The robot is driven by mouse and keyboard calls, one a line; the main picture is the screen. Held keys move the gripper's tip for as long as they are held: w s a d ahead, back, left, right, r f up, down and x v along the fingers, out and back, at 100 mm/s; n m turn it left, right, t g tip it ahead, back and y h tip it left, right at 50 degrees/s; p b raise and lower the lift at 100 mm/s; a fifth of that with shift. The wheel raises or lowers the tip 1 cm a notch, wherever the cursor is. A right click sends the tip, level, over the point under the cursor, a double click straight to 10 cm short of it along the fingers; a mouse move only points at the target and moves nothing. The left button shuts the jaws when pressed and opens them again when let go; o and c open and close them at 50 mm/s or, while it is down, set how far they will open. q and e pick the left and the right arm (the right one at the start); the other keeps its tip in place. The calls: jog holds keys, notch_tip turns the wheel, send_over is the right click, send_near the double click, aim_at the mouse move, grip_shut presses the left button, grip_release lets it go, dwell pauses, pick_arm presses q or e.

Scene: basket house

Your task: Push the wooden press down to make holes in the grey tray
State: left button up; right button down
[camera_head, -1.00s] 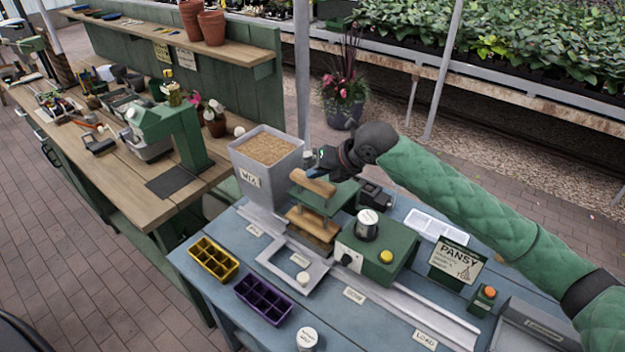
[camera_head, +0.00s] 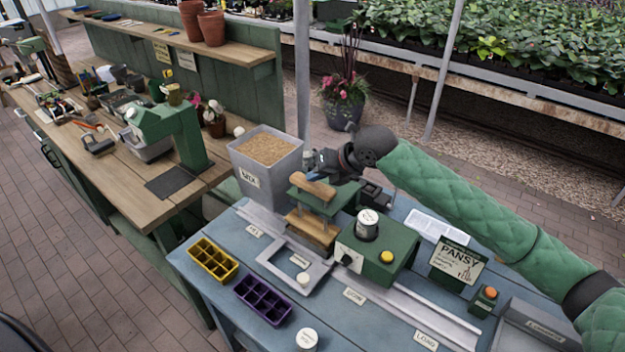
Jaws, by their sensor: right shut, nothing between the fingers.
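The wooden press has a wooden handle bar (camera_head: 313,187) on a green plate (camera_head: 330,197), with a wooden block (camera_head: 312,228) below it. It stands on the blue table, left of a green machine box. My right gripper (camera_head: 312,168) is shut and empty, pointing left at the handle from behind; I cannot tell whether it touches it. A grey tray under the press is mostly hidden; a grey frame (camera_head: 272,262) lies in front of the press. My left gripper is not in view.
A bin of brown mix (camera_head: 268,150) stands left of the press. The green box (camera_head: 375,250) with a yellow button stands right. Yellow (camera_head: 213,260) and purple (camera_head: 263,300) cell trays lie in front. A pansy sign (camera_head: 458,263) is farther right.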

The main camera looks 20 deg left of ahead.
jog(key=shift+f+b, duration=0.6)
jog(key=shift+f, duration=0.6)
dwell(1.1)
jog(key=shift+r, duration=0.15)
dwell(0.3)
jog(key=shift+r+p, duration=0.9)
jog(key=shift+r, duration=1.2)
jog(key=shift+r, duration=0.15)
notch_tip(320, 180, up, 5)
jog(key=shift+f+p, duration=0.1)
jog(key=shift+p, duration=0.95)
